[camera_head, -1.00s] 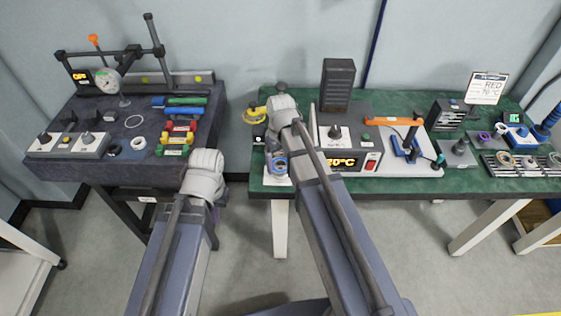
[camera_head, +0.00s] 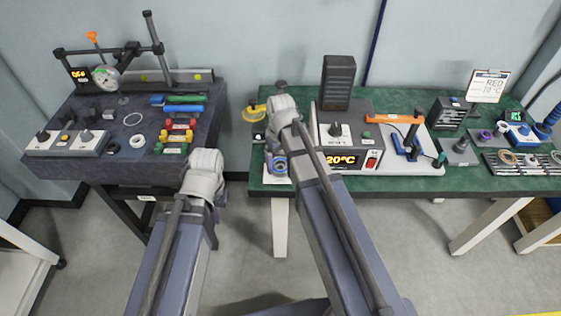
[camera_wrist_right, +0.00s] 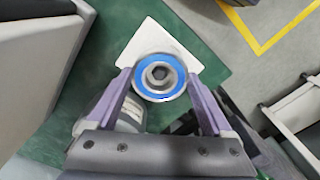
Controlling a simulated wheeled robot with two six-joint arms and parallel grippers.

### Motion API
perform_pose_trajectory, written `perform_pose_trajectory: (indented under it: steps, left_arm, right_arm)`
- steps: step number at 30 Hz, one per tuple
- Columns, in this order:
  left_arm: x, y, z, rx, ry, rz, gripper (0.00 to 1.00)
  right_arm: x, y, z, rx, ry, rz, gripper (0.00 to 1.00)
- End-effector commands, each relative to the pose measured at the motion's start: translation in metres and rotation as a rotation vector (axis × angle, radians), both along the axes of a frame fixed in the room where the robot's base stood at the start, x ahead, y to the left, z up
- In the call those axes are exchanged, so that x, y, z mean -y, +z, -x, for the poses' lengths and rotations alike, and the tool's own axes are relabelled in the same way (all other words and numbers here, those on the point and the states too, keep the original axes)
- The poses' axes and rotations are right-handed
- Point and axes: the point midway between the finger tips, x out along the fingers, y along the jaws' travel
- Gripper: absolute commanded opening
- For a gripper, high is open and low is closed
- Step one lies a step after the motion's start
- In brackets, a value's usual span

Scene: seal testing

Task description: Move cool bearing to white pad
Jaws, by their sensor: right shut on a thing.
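In the right wrist view, the bearing (camera_wrist_right: 160,77), a metal ring with a blue band and a dark centre, sits between the two purple fingers of my right gripper (camera_wrist_right: 162,92), which is shut on it. The white pad (camera_wrist_right: 190,52) lies on the green table beyond and below the bearing, partly covered by it. I cannot tell whether they touch. In the head view, the blue bearing (camera_head: 280,164) shows at the near left edge of the green table, beside my right wrist. My left arm ends near the dark table; its fingers are hidden.
The heater box (camera_head: 340,159) reads 20°C and stands right of my right wrist. A dark table (camera_head: 110,180) with a dial gauge (camera_head: 104,78) stands left, across a floor gap.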

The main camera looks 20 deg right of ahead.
Motion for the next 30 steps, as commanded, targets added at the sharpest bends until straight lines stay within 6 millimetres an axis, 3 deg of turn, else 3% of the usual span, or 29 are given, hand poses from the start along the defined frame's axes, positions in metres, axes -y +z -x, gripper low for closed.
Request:
perform_pose_trajectory:
  steps: [9,10,13,23,30]
  left_arm:
    - [0.000,-0.001,0.000,0.000,0.000,0.000,0.00]
    - [0.000,-0.001,0.000,0.000,0.000,0.000,0.00]
    - [0.000,-0.001,0.000,0.000,0.000,0.000,0.00]
    - [0.000,0.002,0.000,0.000,0.000,0.000,0.00]
    - [0.000,0.020,0.000,0.000,0.000,0.000,0.00]
  right_arm:
    - [0.000,-0.001,0.000,0.000,0.000,0.000,0.08]
    - [0.000,-0.001,0.000,0.000,0.000,0.000,0.87]
    - [0.000,-0.001,0.000,0.000,0.000,0.000,0.98]
    - [0.000,0.002,0.000,0.000,0.000,0.000,1.00]
    - [0.000,0.020,0.000,0.000,0.000,0.000,1.00]
